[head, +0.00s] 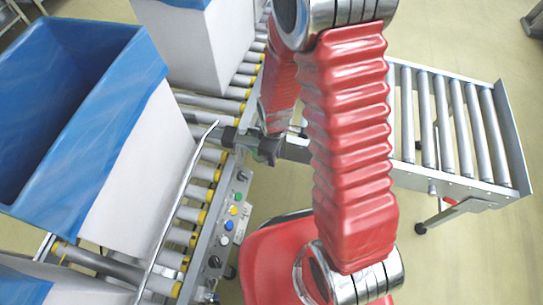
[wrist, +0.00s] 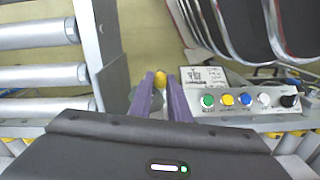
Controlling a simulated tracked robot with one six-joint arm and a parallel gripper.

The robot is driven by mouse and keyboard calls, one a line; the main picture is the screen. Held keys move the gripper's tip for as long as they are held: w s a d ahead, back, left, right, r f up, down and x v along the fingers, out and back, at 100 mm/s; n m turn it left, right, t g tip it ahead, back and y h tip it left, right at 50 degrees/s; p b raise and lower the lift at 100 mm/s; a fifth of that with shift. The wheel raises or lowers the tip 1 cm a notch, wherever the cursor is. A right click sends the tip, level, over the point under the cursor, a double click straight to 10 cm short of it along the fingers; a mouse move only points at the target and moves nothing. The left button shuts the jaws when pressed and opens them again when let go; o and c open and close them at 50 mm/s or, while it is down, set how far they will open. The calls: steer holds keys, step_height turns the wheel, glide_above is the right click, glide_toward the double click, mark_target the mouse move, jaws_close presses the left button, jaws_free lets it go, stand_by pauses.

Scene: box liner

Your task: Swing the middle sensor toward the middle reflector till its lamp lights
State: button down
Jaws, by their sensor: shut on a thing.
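I cannot pick out the middle reflector in either view. In the head view my dark gripper (head: 262,146) is at the conveyor's side rail, partly hidden behind my red arm, and its fingertips cannot be told apart there.
A button panel (wrist: 250,101) is close to the right of my fingers; it also shows on the conveyor's side in the head view (head: 229,222). A blue-lined white box (head: 140,190) stands on the yellow-ended rollers (head: 190,214). A second roller conveyor (head: 455,185) extends right.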

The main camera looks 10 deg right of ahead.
steer(key=c, duration=1.7)
jaws_free()
steer(key=shift+w, duration=0.3)
steer(key=shift+o, duration=0.2)
steer(key=shift+r, duration=0.1)
step_height(320, 180, up, 14)
steer(key=shift+f, duration=0.25)
